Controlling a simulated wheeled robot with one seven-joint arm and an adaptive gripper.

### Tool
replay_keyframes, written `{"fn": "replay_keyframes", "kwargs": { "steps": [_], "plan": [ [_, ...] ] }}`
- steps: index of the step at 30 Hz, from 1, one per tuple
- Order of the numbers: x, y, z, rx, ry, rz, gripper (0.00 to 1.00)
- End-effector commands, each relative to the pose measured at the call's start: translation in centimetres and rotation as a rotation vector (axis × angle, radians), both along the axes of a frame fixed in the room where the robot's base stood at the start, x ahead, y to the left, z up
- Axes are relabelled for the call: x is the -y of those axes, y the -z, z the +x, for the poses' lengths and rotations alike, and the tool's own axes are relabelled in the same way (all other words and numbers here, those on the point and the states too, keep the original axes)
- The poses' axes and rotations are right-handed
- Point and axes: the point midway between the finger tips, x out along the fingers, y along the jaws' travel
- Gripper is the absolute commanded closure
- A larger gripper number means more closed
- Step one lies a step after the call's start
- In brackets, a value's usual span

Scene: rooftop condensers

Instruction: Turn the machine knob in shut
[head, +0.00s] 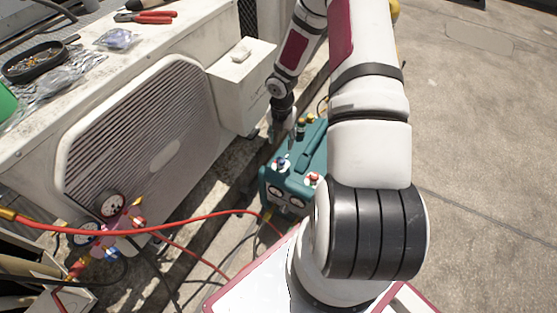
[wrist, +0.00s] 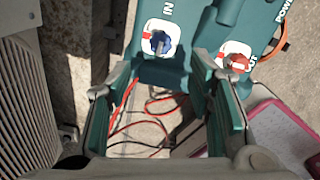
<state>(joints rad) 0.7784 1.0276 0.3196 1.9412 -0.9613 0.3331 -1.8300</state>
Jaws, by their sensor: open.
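The teal machine (head: 300,160) stands on the ground behind my arm, beside the condenser. My gripper (wrist: 161,84) is open and empty. Its fingers are apart on either side of the view, with the blue knob beyond and between them, untouched. My arm partly hides the machine in the head view.
A white condenser (head: 140,140) with a side box (head: 242,80) stands left of the machine. Red hoses (head: 150,228) and gauges (head: 112,204) are at lower left. Red-handled pliers (head: 152,17) lie on the condenser top. The concrete at right (head: 480,130) is clear.

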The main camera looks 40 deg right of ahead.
Motion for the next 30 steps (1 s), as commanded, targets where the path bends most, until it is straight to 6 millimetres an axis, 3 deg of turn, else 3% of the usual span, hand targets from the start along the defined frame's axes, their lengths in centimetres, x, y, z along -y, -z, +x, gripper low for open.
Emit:
{"fn": "replay_keyframes", "kwargs": {
  "steps": [1,6,15,21,30],
  "plan": [
    [-0.1,1.4,0.0,-0.003,-0.002,0.001,0.53],
    [-0.1,4.8,0.0,-0.003,-0.001,0.001,0.53],
    [-0.1,9.6,0.0,-0.001,0.0,0.0,0.53],
    [0.0,10.8,0.0,-0.001,0.001,-0.001,0.53],
    [0.0,10.8,0.0,-0.001,0.002,-0.001,0.53]
  ]
}}
